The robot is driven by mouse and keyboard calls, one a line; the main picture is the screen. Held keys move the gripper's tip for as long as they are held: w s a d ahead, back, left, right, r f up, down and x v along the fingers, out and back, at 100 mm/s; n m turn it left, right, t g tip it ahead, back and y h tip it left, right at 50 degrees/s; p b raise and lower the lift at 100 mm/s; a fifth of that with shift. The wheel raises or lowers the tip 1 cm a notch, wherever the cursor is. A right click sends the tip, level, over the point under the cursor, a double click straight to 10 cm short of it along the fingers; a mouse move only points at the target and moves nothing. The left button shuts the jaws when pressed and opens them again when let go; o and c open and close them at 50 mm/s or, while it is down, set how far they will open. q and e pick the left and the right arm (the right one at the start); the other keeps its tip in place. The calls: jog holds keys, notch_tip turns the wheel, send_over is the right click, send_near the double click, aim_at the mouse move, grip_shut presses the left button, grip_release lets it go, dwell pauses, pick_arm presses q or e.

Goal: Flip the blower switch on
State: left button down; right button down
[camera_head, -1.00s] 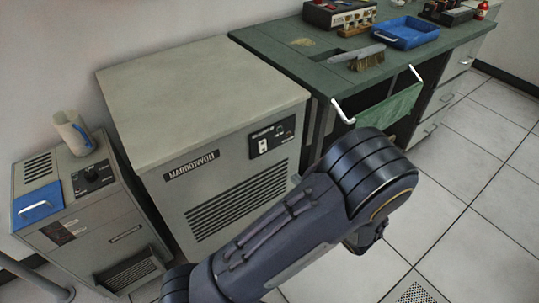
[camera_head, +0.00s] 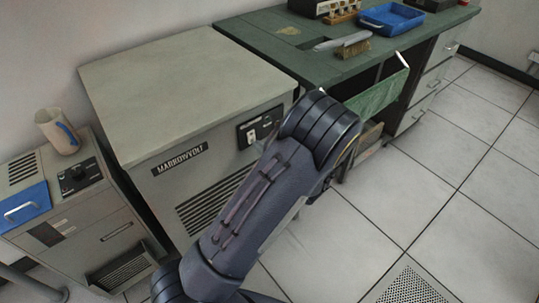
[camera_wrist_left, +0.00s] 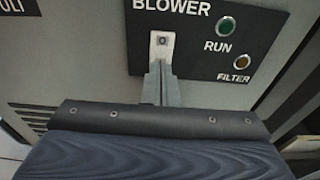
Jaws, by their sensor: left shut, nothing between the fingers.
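The black blower panel (camera_head: 268,122) is on the front of the grey MARROWVOLT cabinet (camera_head: 185,85). It also shows in the left wrist view (camera_wrist_left: 205,62), with the label BLOWER at its top. The blower switch (camera_wrist_left: 161,42) is a small pale plate with a dark mark, below the label. My left gripper (camera_wrist_left: 160,72) is shut and empty, its fingertips at the lower edge of the switch plate. I cannot tell whether they touch it. In the head view my left arm hides the gripper and part of the panel. My right gripper is not in view.
A green RUN lamp (camera_wrist_left: 225,27) and an amber FILTER lamp (camera_wrist_left: 241,62) sit right of the switch. A green workbench (camera_head: 290,62) with a blue tray (camera_head: 392,30) stands to the right. A smaller grey unit (camera_head: 95,215) with a cup (camera_head: 57,131) stands left.

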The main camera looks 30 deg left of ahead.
pick_arm(q)
jog(key=shift+w+a, duration=0.15)
jog(key=shift+a, duration=0.25)
jog(key=shift+f, duration=0.15)
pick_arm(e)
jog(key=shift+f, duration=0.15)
